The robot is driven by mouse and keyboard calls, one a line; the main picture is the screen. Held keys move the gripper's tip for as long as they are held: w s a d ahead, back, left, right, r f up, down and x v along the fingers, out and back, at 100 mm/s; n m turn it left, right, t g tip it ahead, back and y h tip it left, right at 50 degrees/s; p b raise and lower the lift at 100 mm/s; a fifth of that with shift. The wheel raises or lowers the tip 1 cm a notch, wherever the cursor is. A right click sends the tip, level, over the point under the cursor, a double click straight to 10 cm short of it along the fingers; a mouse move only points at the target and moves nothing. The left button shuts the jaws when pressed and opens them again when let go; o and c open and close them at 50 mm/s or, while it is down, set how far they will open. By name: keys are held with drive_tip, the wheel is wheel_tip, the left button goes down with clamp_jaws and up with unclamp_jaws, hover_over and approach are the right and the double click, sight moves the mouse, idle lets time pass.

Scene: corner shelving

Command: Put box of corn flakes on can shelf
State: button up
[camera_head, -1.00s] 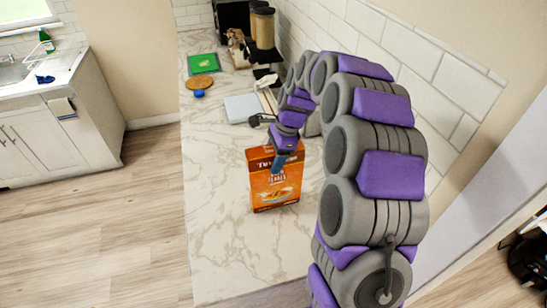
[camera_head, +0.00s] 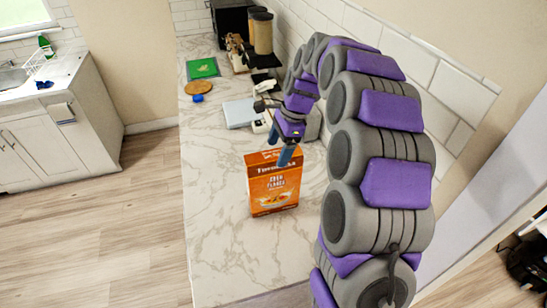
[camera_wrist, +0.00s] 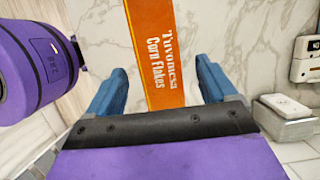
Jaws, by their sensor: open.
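The orange box of corn flakes (camera_head: 274,188) stands upright on the marble counter, its front turned toward the head camera. In the wrist view its narrow orange side or top (camera_wrist: 160,55), with the words "Corn Flakes", lies between the two blue fingers. My gripper (camera_head: 281,150) is open above and just behind the box's top edge. In the wrist view my gripper (camera_wrist: 158,88) has a finger on each side of the box, with gaps showing. I cannot tell how deep the fingers reach. No can shelf is recognisable in these views.
The marble counter (camera_head: 215,240) is clear in front and left of the box. A tiled wall (camera_head: 450,80) runs close on the right. Behind are a grey scale-like object (camera_head: 239,112), a green board (camera_head: 203,68), a round wooden board (camera_head: 199,87) and jars (camera_head: 263,33).

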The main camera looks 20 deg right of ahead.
drive_tip(key=v, duration=0.6)
drive_tip(key=shift+p, duration=0.3)
